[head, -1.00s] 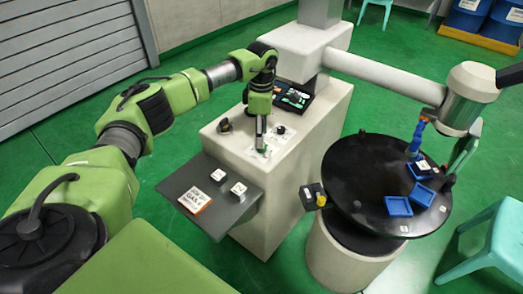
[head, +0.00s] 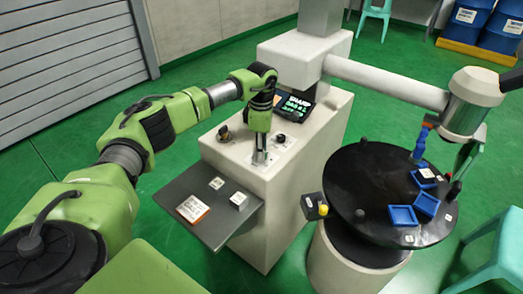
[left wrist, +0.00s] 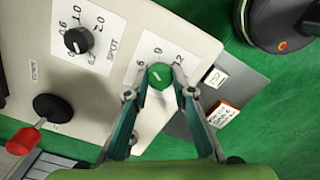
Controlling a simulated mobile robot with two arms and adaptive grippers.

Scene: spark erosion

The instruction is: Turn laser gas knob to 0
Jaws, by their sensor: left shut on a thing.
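A green round knob (left wrist: 158,76) with a pale mark on top sits on a white dial plate (left wrist: 134,68) in the left wrist view. The figures 6, 9 and 12 seem to show around its far side; the dial's near side is hidden. My left gripper (left wrist: 160,80) has its two fingertips on either side of this knob and is shut on it. In the head view my left gripper (head: 260,158) points down onto the console top (head: 236,150) and hides the knob. My right gripper is not in view.
A black knob (left wrist: 78,40) on its own numbered plate and a red-tipped lever (left wrist: 22,140) are beside the green knob. A grey shelf (head: 183,187) with labelled blocks juts from the console. A black round table (head: 375,185) with blue trays stands to the right.

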